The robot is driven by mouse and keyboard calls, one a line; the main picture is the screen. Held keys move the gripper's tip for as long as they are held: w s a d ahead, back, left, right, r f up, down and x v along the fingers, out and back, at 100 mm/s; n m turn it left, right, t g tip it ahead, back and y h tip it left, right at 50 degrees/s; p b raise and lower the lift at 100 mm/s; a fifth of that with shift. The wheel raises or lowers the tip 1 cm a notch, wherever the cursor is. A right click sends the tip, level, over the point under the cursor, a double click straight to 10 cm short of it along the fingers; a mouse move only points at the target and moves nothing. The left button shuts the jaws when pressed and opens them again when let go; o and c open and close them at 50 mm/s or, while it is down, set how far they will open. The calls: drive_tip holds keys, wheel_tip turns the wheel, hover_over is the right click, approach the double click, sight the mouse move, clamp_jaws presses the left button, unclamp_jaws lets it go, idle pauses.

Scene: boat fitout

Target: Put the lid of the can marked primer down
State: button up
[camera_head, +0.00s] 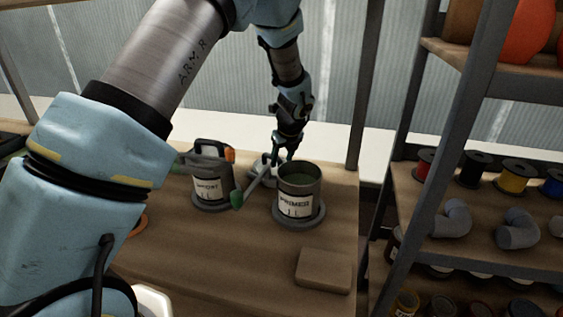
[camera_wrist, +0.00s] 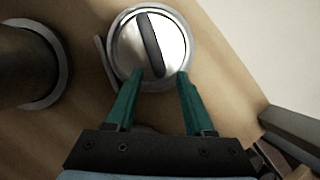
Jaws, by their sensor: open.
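The can marked PRIMER (camera_head: 297,205) stands upright and open on the wooden bench, with dark green inside. Behind it, my gripper (camera_head: 284,152) points down towards the bench, beside a pale round lid (camera_head: 258,162) that is partly hidden. In the wrist view the lid (camera_wrist: 125,45) is a shiny silver disc with a dark bar handle (camera_wrist: 149,42) across it. It appears to lie flat on the bench. The green fingers of my gripper (camera_wrist: 160,76) are open and empty, with their tips over the lid's near edge, close to the handle's end.
A second labelled can (camera_head: 209,190) stands left of the primer can, with a grey and orange tool by it. A brown block (camera_head: 324,270) lies at the bench's front right. A shelf with spools (camera_head: 474,172) and grey pipe elbows stands right. The bench front is largely clear.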

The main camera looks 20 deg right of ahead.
drive_tip(key=b+v, duration=0.1)
drive_tip(key=v, duration=0.9)
drive_tip(key=shift+s+r, duration=0.2)
drive_tip(key=shift+r, duration=0.1)
